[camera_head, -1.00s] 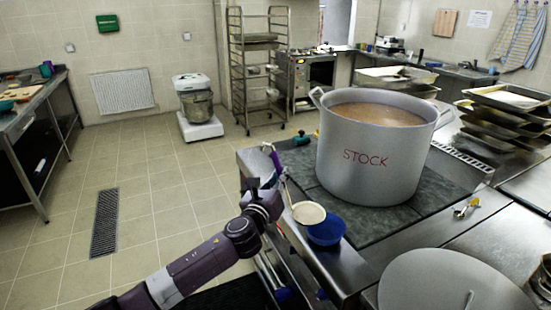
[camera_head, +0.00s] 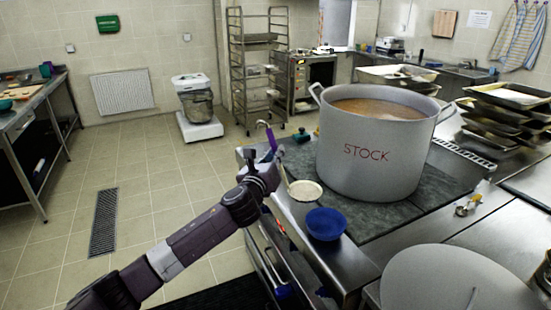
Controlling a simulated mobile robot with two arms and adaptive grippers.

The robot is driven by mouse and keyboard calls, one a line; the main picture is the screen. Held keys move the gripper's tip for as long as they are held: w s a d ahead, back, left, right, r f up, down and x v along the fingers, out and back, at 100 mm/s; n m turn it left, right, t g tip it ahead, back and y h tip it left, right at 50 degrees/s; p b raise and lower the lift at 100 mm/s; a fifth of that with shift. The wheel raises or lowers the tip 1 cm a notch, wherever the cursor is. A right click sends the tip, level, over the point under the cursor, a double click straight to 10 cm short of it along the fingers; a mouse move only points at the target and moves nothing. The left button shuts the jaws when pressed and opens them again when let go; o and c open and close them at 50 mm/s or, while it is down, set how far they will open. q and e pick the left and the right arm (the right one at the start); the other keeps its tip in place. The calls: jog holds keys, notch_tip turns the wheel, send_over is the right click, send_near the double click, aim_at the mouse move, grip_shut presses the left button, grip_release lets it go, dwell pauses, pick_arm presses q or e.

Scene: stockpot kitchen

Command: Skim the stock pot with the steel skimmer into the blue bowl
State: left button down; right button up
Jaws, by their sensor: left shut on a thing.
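The steel skimmer has a purple handle (camera_head: 271,138) and a pale round head (camera_head: 305,190). My left gripper (camera_head: 268,168) is shut on the skimmer, whose handle sticks up above the fingers. The skimmer head hangs low beside the pot's lower left side, behind the blue bowl in the picture. I cannot tell whether it touches the stove top. The blue bowl (camera_head: 326,224) stands upright near the counter's left edge; I see no clear contents. The large grey stock pot (camera_head: 360,172), marked STOCK, holds brownish stock (camera_head: 380,109). My right gripper is not in view.
A dark green object (camera_head: 301,136) lies on the stove top, left of the pot. A large round pale lid-like disc (camera_head: 455,278) is at front right. Stacked trays (camera_head: 505,115) stand right of the pot. The floor at left is clear.

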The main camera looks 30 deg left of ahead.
pick_arm(q)
jog(key=shift+f+b, duration=0.6)
jog(key=shift+w+d+f+m+b, duration=0.1)
jog(key=shift+d+f+m+b, duration=0.25)
jog(key=shift+b, duration=0.2)
jog(key=w+d+r+m+p, duration=0.1)
jog(key=d+r+m+p, duration=0.15)
jog(key=d+m, duration=0.4)
jog(key=w+d+r+m+p, duration=0.1)
jog(key=w+d+r+m, duration=0.2)
jog(key=d, duration=0.6)
jog(key=d+f+m+p, duration=0.2)
jog(key=d+f+m, duration=0.1)
jog(key=d, duration=0.3)
jog(key=d+f+m+p, duration=0.3)
jog(key=d+m, duration=0.2)
jog(key=m, duration=0.1)
jog(key=shift+w+d+f, duration=0.3)
jog(key=shift+d, duration=0.1)
